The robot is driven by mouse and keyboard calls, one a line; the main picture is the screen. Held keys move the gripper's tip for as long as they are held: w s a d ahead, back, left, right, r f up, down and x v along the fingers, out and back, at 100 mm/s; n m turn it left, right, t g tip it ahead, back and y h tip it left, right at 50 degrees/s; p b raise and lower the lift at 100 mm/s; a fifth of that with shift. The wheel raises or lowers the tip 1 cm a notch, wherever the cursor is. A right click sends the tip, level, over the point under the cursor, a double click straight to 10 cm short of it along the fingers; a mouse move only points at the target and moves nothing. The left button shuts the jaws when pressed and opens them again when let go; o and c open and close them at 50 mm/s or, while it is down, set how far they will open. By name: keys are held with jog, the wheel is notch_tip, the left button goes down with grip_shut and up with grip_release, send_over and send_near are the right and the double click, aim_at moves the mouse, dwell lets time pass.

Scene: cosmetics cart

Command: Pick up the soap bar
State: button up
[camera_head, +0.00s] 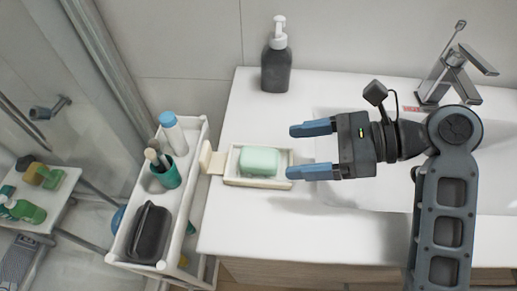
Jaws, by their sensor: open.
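A pale green soap bar (259,161) lies in a cream soap dish (256,183) on the white counter (238,226). My gripper (312,151) is to the right of the soap bar, pointing left, with its two blue fingers spread wide apart and nothing between them. The lower fingertip is close to the dish's right end in the picture. I cannot tell how high the fingers are above the counter. The soap bar's top is fully in view.
A dark pump bottle (276,67) stands at the back of the counter. A white cart (195,151) at the left holds a blue-capped bottle (173,135), a green cup (166,174) and a black case (149,233). A faucet (445,72) stands at the back right. The front counter is clear.

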aim_at(258, 155)
jog(key=shift+x, duration=2.95)
jog(key=c, duration=1.1)
jog(key=shift+r, duration=0.1)
